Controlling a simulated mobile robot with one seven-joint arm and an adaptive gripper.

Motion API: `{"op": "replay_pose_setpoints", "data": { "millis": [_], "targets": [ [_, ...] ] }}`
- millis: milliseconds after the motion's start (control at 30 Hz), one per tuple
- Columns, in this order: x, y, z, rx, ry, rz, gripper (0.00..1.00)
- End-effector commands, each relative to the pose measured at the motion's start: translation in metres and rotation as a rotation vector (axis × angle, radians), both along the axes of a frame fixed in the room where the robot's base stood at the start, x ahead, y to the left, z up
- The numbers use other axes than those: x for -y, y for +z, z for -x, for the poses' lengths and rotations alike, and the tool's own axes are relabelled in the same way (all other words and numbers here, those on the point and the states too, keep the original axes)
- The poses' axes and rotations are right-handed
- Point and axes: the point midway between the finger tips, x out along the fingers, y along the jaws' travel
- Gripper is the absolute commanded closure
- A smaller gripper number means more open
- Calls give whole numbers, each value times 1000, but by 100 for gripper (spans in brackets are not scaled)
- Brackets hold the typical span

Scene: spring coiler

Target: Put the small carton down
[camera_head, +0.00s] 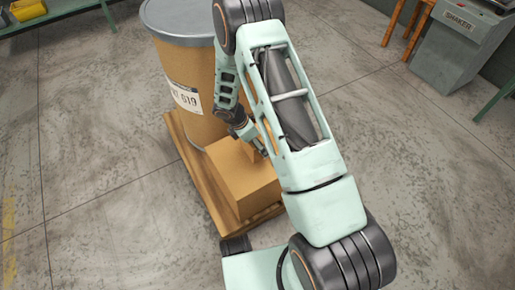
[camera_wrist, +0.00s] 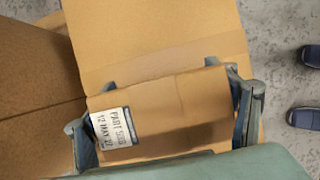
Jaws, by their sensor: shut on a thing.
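The small carton (camera_wrist: 165,110) is brown, with a white label reading "PART" and a date at its left end in the wrist view. My gripper (camera_wrist: 170,82) is shut on it, with one finger at each end. In the head view my gripper (camera_head: 250,137) is over the large carton (camera_head: 238,182), and my arm mostly hides the small carton. In the wrist view the large carton's top (camera_wrist: 150,30) lies behind the small one. I cannot tell whether the two cartons touch.
A big fibre drum (camera_head: 185,65) with a grey lid stands beside the large carton, on a wooden pallet (camera_head: 205,195). A grey shaker cabinet (camera_head: 450,45) and orange stool legs (camera_head: 408,30) are at the back right. Concrete floor (camera_head: 95,150) is clear at left.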

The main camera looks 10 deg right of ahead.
Motion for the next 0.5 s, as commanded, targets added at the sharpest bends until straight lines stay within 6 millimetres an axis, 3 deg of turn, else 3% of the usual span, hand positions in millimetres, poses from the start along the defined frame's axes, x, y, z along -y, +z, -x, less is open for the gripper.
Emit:
{"op": "replay_pose_setpoints", "data": {
  "millis": [200,500],
  "targets": [
    [-1,-32,0,0,0,1,71],
    [-1,-32,-1,1,0,0,71]
  ]
}}
